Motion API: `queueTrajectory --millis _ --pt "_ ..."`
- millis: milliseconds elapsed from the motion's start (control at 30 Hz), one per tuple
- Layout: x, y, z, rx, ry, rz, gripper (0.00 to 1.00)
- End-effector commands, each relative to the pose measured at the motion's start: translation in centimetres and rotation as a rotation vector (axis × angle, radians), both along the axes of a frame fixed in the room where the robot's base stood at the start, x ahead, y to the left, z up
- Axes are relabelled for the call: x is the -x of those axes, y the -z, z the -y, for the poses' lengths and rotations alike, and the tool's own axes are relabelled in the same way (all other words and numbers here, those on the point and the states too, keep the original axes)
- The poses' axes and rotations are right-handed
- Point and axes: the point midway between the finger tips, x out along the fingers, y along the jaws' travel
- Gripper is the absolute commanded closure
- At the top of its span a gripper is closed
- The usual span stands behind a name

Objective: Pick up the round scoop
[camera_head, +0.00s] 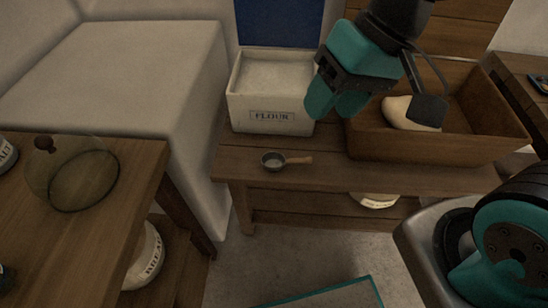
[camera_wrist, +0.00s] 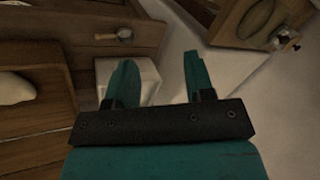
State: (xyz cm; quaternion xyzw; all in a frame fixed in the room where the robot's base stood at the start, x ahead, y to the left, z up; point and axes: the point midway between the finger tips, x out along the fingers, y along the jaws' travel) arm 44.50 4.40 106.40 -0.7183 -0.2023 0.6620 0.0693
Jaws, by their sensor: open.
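The round scoop (camera_head: 273,161) is a small dark metal bowl with a short wooden handle. It lies on the low wooden bench in front of the flour box, with its handle pointing right in the head view. It also shows small near the top left of the wrist view (camera_wrist: 124,34). My gripper (camera_head: 335,101) is open and empty. It hangs above the bench, by the right edge of the flour box and apart from the scoop. Its two teal fingers show spread in the wrist view (camera_wrist: 159,66).
A white flour box (camera_head: 271,115) with a raised blue lid stands behind the scoop. A wooden trough (camera_head: 440,150) holding pale dough (camera_head: 402,114) stands to the right. A glass dome (camera_head: 85,180) sits on the left table. The bench around the scoop is clear.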

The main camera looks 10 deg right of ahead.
Motion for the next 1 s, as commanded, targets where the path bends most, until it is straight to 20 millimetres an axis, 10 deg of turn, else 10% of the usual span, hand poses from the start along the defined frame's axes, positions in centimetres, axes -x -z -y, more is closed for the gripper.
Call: queueTrajectory --millis 200,433,1000 --pt "-9.2 13.3 3.7 -0.099 0.91 -0.274 0.52" --pt "-14.3 23.9 8.6 -0.226 1.642 -0.481 0.52" --pt "-17.6 34.7 7.5 -0.278 1.876 -0.549 0.52"
